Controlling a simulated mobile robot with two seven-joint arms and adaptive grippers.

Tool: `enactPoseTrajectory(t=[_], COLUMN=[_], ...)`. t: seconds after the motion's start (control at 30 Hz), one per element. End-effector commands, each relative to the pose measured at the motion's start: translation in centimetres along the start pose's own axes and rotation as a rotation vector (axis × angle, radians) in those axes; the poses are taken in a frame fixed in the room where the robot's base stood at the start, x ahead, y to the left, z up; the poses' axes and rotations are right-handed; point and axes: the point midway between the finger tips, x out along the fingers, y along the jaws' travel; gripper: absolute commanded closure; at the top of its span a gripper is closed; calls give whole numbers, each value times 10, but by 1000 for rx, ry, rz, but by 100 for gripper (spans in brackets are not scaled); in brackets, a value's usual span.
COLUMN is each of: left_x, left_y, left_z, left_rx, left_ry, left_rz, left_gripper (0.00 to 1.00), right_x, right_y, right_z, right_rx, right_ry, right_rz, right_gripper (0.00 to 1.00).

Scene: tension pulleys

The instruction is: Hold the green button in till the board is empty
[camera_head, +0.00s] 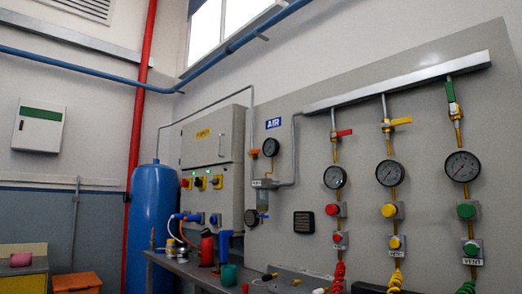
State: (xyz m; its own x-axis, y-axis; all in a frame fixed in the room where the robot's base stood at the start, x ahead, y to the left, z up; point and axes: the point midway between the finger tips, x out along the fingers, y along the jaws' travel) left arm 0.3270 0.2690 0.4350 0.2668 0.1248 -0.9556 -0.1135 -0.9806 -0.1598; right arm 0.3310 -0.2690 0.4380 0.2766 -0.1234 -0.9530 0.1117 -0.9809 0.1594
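On the grey wall board (310,165), the right column has a round green button (466,211) on a small box under a gauge (462,166). A lower green button (471,249) sits on a box labelled VENT. The green valve lever (450,92) above lies along its pipe. The red lever (344,133) and yellow lever (401,121) stand across theirs. Red (333,209) and yellow (389,210) buttons sit under their own gauges. The gauge readings are too small to tell. Neither of my grippers is in view.
A dark bench (185,268) below the board holds a red bottle (207,248), a blue tool (225,245) and a green cup (228,274). Coiled hoses hang at bottom right. A blue tank (151,225) and a grey control cabinet (212,140) stand left. Space before the green buttons looks clear.

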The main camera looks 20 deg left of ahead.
Motion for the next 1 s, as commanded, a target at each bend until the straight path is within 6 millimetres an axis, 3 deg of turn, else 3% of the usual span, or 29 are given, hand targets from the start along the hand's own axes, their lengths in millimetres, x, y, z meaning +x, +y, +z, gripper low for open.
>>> enactPoseTrajectory(t=[0.2,0.53,1.0], left_x=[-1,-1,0], left_y=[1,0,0], left_z=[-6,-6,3], left_rx=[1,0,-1], left_ry=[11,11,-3], left_rz=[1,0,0], left_gripper=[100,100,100], right_x=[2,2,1], right_y=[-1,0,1], right_z=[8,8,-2], right_rx=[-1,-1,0], right_ry=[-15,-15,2], right_rz=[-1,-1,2], right_gripper=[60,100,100])
